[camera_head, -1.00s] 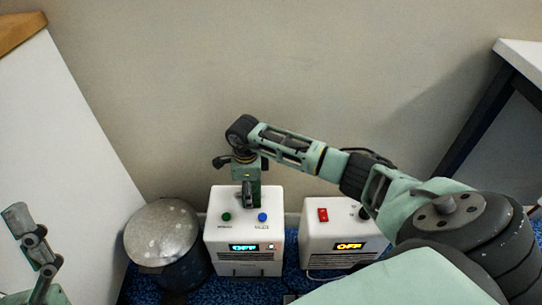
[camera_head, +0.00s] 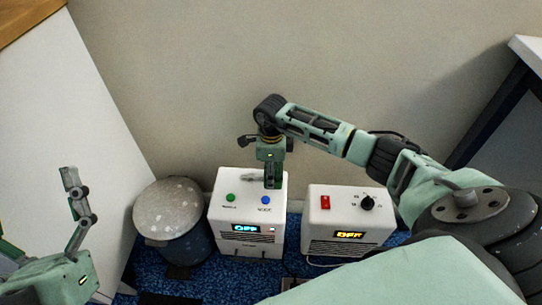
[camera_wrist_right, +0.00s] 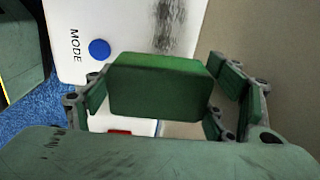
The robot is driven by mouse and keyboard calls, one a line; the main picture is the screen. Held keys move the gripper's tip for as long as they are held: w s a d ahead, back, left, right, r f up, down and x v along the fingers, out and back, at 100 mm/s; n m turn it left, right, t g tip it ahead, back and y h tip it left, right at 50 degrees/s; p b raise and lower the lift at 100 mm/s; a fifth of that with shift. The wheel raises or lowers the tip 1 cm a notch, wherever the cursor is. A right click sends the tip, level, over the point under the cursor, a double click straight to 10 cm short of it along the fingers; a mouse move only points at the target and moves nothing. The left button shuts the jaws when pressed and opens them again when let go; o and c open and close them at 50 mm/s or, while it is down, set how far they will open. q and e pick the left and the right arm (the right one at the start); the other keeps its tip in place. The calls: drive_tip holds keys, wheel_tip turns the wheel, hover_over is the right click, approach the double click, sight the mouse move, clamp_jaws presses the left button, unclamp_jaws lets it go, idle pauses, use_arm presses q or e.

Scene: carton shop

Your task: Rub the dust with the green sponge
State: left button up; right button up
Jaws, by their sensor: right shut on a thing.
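My right gripper (camera_head: 272,182) points down over the top of the white box with the green and blue buttons (camera_head: 248,215). It is shut on the green sponge (camera_wrist_right: 160,86), which shows between its fingers in the right wrist view. The dust is a dark grey smudge (camera_wrist_right: 169,22) on the white top, just beyond the sponge in that view. In the head view it is a grey patch (camera_head: 240,177) left of the gripper. I cannot tell whether the sponge touches the box. My left gripper (camera_head: 38,208) is at the lower left, apparently open and empty, partly cut off.
A second white box (camera_head: 345,220) with a red switch and a dial stands to the right. A round grey-lidded bin (camera_head: 168,207) stands to the left. A wall (camera_head: 300,60) is close behind. A white panel (camera_head: 70,130) is at left and a dark-legged table (camera_head: 527,50) at right.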

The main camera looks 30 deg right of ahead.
drive_tip(key=shift+r, duration=0.35)
drive_tip(key=shift+r+p, duration=0.45)
drive_tip(key=shift+p, duration=0.1)
drive_tip(key=shift+r+p, duration=0.35)
drive_tip(key=shift+r, duration=0.1)
drive_tip(key=shift+r+p, duration=0.3)
drive_tip(key=shift+r, duration=0.15)
drive_tip(key=shift+r+p, duration=0.55)
drive_tip(key=shift+r, duration=0.55)
use_arm(q)
drive_tip(key=w+a+f+g+y, duration=0.1)
drive_tip(key=a+f+g+y, duration=0.1)
drive_tip(key=f+g, duration=0.4)
drive_tip(key=w+a+f+g+y, duration=0.1)
drive_tip(key=f+g, duration=0.5)
drive_tip(key=f, duration=0.8)
drive_tip(key=shift+a+f+n+y+p, duration=0.2)
drive_tip(key=shift+a+n+y+p, duration=0.1)
drive_tip(key=shift+a+y+p, duration=0.25)
use_arm(e)
drive_tip(key=shift+r, duration=0.3)
drive_tip(key=shift+a, duration=0.1)
